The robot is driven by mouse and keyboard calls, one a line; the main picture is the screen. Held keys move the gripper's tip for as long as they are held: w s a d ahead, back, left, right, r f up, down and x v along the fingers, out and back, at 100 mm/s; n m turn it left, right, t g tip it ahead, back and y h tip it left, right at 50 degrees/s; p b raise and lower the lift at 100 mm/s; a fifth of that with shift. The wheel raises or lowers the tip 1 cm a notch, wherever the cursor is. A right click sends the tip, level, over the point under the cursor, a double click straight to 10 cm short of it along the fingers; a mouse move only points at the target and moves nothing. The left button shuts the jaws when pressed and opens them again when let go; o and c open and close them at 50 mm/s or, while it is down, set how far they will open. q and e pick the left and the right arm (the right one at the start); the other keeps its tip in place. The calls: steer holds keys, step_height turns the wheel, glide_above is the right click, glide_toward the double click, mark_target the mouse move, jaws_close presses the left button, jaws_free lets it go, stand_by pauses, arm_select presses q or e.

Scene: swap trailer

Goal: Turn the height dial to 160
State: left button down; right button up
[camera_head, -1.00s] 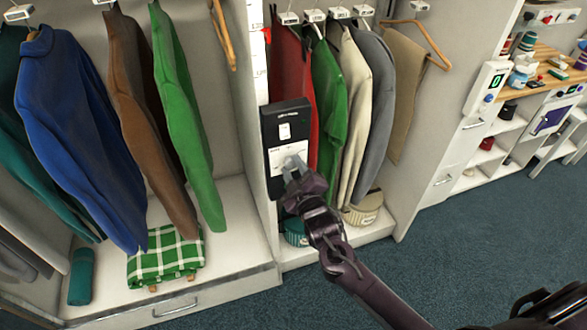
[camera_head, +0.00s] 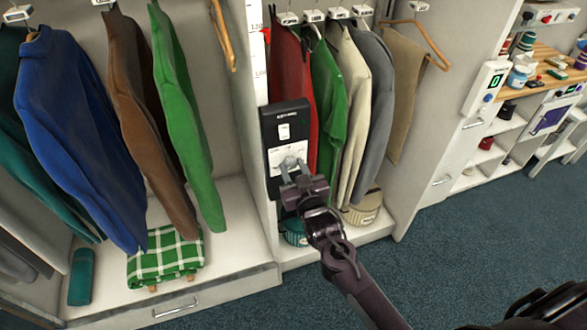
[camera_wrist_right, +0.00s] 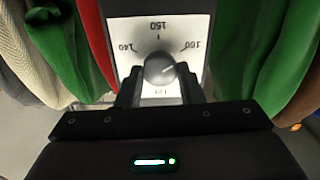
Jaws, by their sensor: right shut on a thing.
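The height dial (camera_wrist_right: 159,69) is a round grey knob on a white scale plate (camera_wrist_right: 185,25). The plate sits on a black panel (camera_head: 287,119) fixed to the wardrobe's divider. In the right wrist view the scale numbers read 140 at left, 150 at top and apparently 160 at right. A pale pointer line on the knob seems to point to the right and slightly up, toward the right-hand number. My right gripper (camera_head: 291,163) is shut on the dial, with its fingers (camera_wrist_right: 160,86) on either side of the knob. My left gripper is not in view.
Hanging clothes flank the panel: a green garment (camera_head: 186,115) at left, a red one (camera_head: 291,70) and another green one (camera_head: 327,105) at right. A checked folded cloth (camera_head: 165,255) lies on the left shelf. The carpet at right is clear.

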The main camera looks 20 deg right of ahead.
steer(key=shift+m, duration=0.4)
steer(key=o, duration=1)
steer(key=shift+s+f, duration=0.15)
steer(key=shift+s, duration=0.25)
steer(key=s+b, duration=0.1)
steer(key=s, duration=0.6)
steer(key=shift+b, duration=0.4)
steer(key=shift+d, duration=0.1)
